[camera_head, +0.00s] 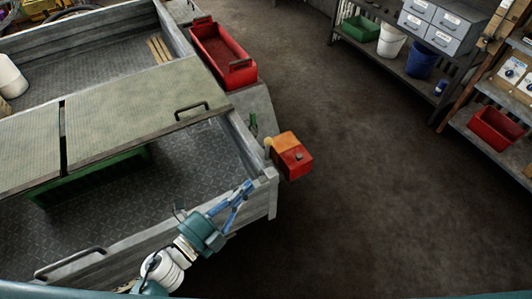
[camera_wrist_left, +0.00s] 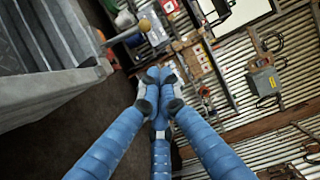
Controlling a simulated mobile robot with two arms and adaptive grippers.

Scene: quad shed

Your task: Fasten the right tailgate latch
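The right tailgate latch shows as a small lever with a cream knob (camera_head: 268,142) standing up at the trailer's right rear corner. In the left wrist view a pale lever (camera_wrist_left: 128,34) juts out from the corner post, left of and beyond the fingers. The tailgate (camera_head: 155,243) stands upright along the trailer's rear edge. My left gripper (camera_head: 246,188) is above the tailgate's right end, just short of the latch and apart from it. Its blue fingers close together at the tips (camera_wrist_left: 158,78), with nothing seen between them. My right gripper is not in view.
A red and orange box (camera_head: 292,158) sits outside the corner beside the latch. A green handle (camera_head: 253,122) is on the side wall. A hinged cover (camera_head: 130,110) lies over the bed. The floor (camera_head: 390,220) to the right is clear up to the shelves (camera_head: 395,65).

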